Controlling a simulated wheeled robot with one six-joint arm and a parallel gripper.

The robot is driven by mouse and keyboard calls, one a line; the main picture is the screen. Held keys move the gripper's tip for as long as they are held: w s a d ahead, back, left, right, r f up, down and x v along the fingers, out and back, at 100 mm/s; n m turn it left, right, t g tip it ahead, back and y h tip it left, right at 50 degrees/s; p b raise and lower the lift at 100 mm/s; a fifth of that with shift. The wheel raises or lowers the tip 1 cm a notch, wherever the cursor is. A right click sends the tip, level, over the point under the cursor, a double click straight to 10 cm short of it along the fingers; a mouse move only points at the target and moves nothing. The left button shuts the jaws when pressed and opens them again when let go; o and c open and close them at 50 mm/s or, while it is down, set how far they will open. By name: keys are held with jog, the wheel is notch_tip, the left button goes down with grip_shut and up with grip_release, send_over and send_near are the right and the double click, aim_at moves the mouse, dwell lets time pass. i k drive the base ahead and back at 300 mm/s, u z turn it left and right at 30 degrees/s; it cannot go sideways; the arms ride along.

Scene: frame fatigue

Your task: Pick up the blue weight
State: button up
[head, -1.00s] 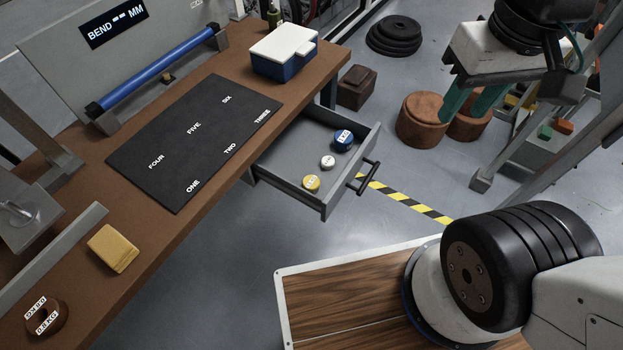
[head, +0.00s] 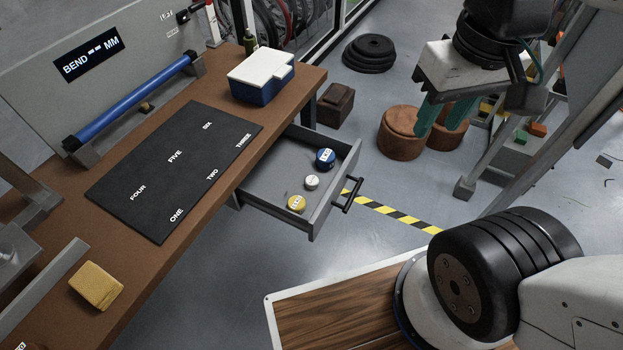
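The blue weight (head: 325,158) is a short blue cylinder with a white label on top. It sits at the back right of the open grey drawer (head: 275,210), under the bench's right side. A small white weight (head: 312,181) and a yellow weight (head: 297,203) stand in the same drawer, in a row toward the front left. My gripper (head: 441,114) hangs at the upper right with two green fingers apart and nothing seen between them. It is well to the right of the drawer, clear of the blue weight.
The brown bench (head: 190,215) carries a black numbered mat (head: 165,185), a blue-and-white box (head: 262,76) and a yellow block (head: 96,286). The drawer handle (head: 347,195) sticks out to the right. Brown round blocks (head: 400,135) and black discs (head: 369,54) stand on the floor.

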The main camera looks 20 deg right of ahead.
aim_at(325, 158)
jog(key=u, duration=2.05)
jog(key=k, duration=0.65)
jog(key=z, duration=1.25)
jog(key=i, duration=0.5)
jog(key=u, duration=0.05)
